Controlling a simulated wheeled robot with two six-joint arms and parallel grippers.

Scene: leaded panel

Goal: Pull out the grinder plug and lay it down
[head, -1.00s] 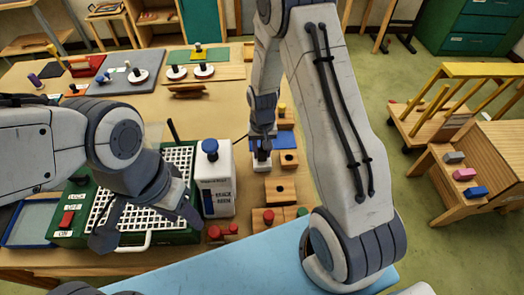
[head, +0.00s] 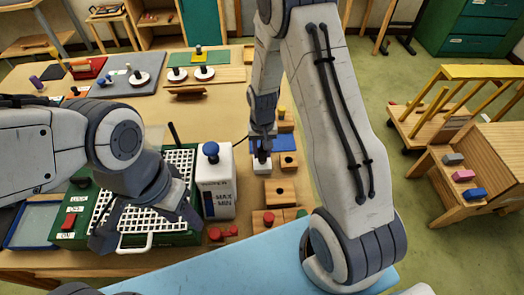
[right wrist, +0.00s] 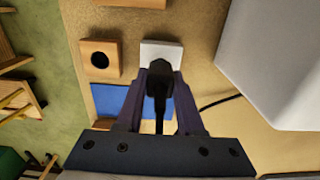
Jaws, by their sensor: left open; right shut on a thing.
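My right gripper (head: 262,148) is shut on the black grinder plug (right wrist: 158,82) at a small white socket block (head: 262,166). In the right wrist view the plug sits between my two fingers, and its far end overlaps the white block (right wrist: 161,52). I cannot tell whether its pins are in or just clear. A dark cord (head: 241,139) bows left from the gripper. The green grinder (head: 188,238) has a white grid top and a red switch at front left. My left gripper (head: 148,222) is open and empty over the grid.
Wooden blocks (head: 279,190) and a blue pad (head: 287,143) lie beside the socket. Bare tabletop (head: 215,112) lies behind the bottle and grinder.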

